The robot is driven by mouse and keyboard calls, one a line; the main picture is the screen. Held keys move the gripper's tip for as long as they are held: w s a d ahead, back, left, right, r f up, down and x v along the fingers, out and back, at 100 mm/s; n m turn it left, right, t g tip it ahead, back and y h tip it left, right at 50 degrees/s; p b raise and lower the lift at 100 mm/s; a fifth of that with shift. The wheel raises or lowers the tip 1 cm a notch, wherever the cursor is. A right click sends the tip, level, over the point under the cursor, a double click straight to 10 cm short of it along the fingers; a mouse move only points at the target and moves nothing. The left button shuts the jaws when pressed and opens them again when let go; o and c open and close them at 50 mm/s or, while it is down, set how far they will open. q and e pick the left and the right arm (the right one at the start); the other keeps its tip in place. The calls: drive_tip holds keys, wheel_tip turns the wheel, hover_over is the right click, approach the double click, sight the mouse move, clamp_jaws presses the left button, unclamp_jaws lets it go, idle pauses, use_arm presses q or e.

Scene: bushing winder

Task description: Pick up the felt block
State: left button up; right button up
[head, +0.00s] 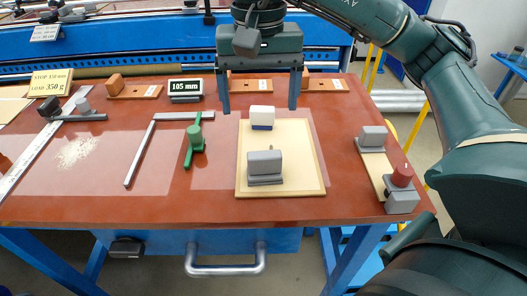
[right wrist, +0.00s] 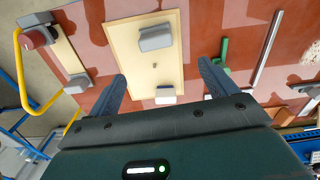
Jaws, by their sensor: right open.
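A small block with a white top and a dark blue base (head: 262,113), which looks like the felt block, stands on the far part of a pale board (head: 304,178). It also shows in the right wrist view (right wrist: 165,91), between and a little below the finger lines. My right gripper (head: 260,106) is open and empty, its two fingers pointing down to either side of this block, apart from it. The right wrist view shows the spread fingers too (right wrist: 162,76). A grey block (head: 265,162) stands nearer on the same board. My left gripper is not in view.
A green tool (head: 194,143) and a metal square (head: 141,153) lie left of the board. A red-knobbed fixture (head: 402,180) with another grey block (head: 373,135) stands at right. A 105 mm display (head: 185,86) and wooden pieces line the back.

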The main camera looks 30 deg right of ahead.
sight(264, 154)
drive_tip(key=f, duration=0.7)
drive_tip(key=shift+s+a+f+b, duration=0.1)
drive_tip(key=shift+s+f+b, duration=0.15)
drive_tip(key=shift+b, duration=0.1)
drive_tip(key=f, duration=0.3)
drive_tip(key=f+p, duration=0.1)
drive_tip(key=shift+s+d+f, duration=0.25)
drive_tip(key=shift+s+f, duration=0.05)
drive_tip(key=shift+f, duration=0.4)
drive_tip(key=shift+c, duration=0.3)
drive_tip(key=c, duration=1.1)
drive_tip(key=shift+w, duration=0.1)
wheel_tip(264, 154, up, 10)
drive_tip(key=shift+r+b, duration=0.1)
drive_tip(key=shift+b, duration=0.2)
